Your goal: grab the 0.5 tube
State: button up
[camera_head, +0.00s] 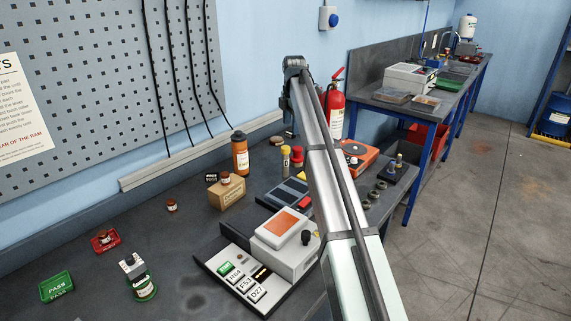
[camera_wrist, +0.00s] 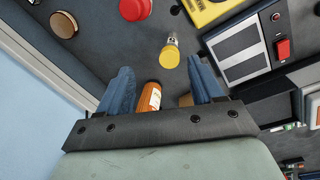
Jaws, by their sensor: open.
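Two capped tubes stand side by side at the back of the bench, one yellow-capped (camera_head: 285,158) and one red-capped (camera_head: 297,158). No 0.5 marking is legible, so I cannot tell which is the 0.5 tube. In the wrist view the yellow-capped tube (camera_wrist: 170,57) lies just ahead of my gripper (camera_wrist: 160,68), roughly between the line of its two blue fingers. The red cap (camera_wrist: 135,8) is at the top edge. My gripper is open, with nothing held. My gripper cannot be made out in the head view, where my arm crosses the middle.
An orange bottle (camera_head: 240,157) stands left of the tubes; it shows between my fingers in the wrist view (camera_wrist: 149,96). A cardboard box (camera_head: 226,193) is in front of it. A grey device (camera_head: 286,238) and an orange unit (camera_head: 357,158) flank my arm.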

aim_at(286, 148)
jog(key=s+m+t, duration=0.2)
jog(key=s+m, duration=0.4)
jog(key=m, duration=0.4)
jog(key=w+f+m, duration=0.1)
jog(key=f+m, duration=0.1)
jog(key=m, duration=0.1)
jog(key=w+a+f+m, duration=0.1)
jog(key=w+f+m, duration=0.1)
jog(key=m, duration=0.1)
jog(key=w+f+m+t, duration=0.1)
jog(key=f+m, duration=0.1)
jog(key=m, duration=0.1)
jog(key=shift+w+a+f+m+y, duration=0.25)
jog(key=shift+a+f+m+y, duration=0.05)
jog(key=shift+a+f, duration=0.1)
jog(key=shift+s+x, duration=0.15)
jog(key=shift+x, duration=1.2)
jog(key=shift+s+x, duration=0.2)
jog(key=shift+x, duration=1.1)
jog(key=shift+f, duration=0.1)
grip_shut()
